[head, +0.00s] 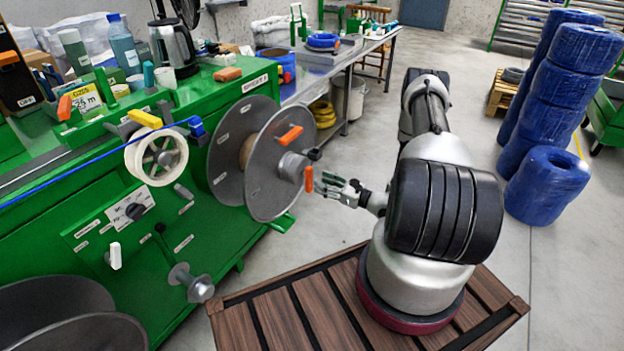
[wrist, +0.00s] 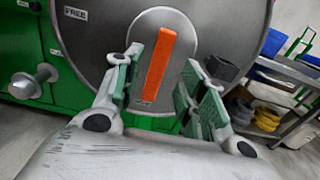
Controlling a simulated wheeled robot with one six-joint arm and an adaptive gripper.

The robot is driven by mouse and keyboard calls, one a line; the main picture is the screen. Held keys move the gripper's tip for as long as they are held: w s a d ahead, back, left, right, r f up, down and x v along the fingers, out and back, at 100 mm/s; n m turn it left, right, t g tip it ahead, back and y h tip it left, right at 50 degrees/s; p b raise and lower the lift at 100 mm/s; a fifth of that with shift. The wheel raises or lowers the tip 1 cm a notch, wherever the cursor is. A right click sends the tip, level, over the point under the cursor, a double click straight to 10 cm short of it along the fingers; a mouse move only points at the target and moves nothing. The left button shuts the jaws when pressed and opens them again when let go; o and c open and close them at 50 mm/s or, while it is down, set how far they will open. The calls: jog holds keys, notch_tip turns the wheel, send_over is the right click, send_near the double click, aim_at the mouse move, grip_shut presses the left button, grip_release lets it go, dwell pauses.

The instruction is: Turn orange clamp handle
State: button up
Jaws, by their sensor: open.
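The orange clamp handle (head: 309,179) sits at the hub on the front of the grey reel (head: 262,183). In the wrist view the handle (wrist: 156,66) stands nearly upright, tilted slightly right at its top, in front of a round light-grey hub. My gripper (head: 333,184) is just right of the handle in the head view, pointing at the hub. In the wrist view my gripper (wrist: 163,84) is open, with one green-padded finger on each side of the handle. Gaps show between the handle and both fingers. How deep the handle lies between them I cannot tell.
Another orange piece (head: 290,135) is on the reel's face above the hub. A small black knob (wrist: 221,68) is close to the right finger. The green machine (head: 100,215) fills the left, with a blue cable (head: 90,165) across it. A metal bench (head: 345,68) stands behind.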

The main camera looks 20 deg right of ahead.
aim_at(312, 178)
jog(key=x, duration=0.5)
jog(key=shift+a, duration=0.1)
jog(key=shift+c, duration=0.2)
grip_shut()
